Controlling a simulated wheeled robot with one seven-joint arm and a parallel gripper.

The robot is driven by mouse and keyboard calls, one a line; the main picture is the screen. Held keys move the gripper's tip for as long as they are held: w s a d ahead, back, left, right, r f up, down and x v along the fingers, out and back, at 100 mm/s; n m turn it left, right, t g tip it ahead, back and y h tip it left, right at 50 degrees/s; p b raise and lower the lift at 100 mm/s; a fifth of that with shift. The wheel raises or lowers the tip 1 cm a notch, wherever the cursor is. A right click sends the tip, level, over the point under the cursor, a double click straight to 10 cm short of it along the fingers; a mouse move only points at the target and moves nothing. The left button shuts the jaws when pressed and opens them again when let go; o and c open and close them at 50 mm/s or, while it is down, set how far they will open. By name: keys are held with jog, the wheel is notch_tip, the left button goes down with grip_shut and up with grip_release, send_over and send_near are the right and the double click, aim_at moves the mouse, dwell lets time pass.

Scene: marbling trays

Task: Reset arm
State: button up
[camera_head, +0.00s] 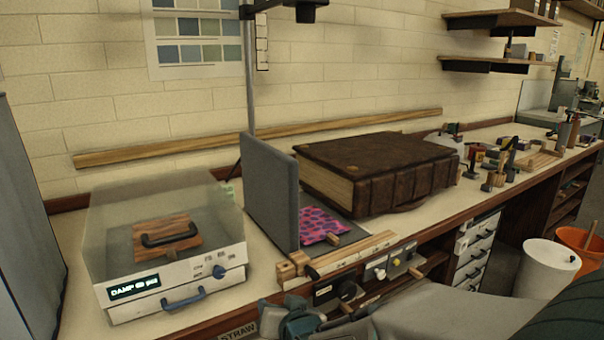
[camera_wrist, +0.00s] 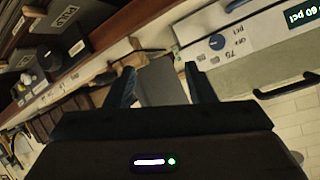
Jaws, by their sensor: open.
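My gripper (camera_wrist: 160,76) is open in the wrist view, with its two dark fingers spread apart. Nothing is held between them; a grey surface shows beyond the gap. In the head view my gripper (camera_head: 298,320) is at the bottom edge, in front of the bench and partly cut off. My pale arm reaches in from the lower right. The white box with a clear cover (camera_head: 190,295) stands on the bench to the left of my gripper. Its display and blue handle also show at the upper right of the wrist view.
A grey upright panel (camera_head: 268,190) stands beside a large brown book (camera_head: 385,170). A pink and purple patterned sheet (camera_head: 318,224) lies by the panel. Small tools stand on the bench further right. A white bin (camera_head: 545,268) and an orange bucket (camera_head: 580,240) are at right.

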jog(key=s+d+r+g+h+p, duration=0.2)
jog(key=s+d+r+g+p, duration=0.2)
jog(key=d, duration=0.6)
jog(key=s+d+r+g+h+p, duration=0.3)
jog(key=s+d+r+g+p, duration=0.2)
jog(key=s+d+r+p, duration=0.3)
jog(key=s+d+r, duration=0.2)
jog(key=s, duration=0.2)
jog(key=shift+s+p, duration=0.25)
jog(key=shift+p, duration=0.1)
jog(key=shift+a+r, duration=0.1)
jog(key=shift+a, duration=0.05)
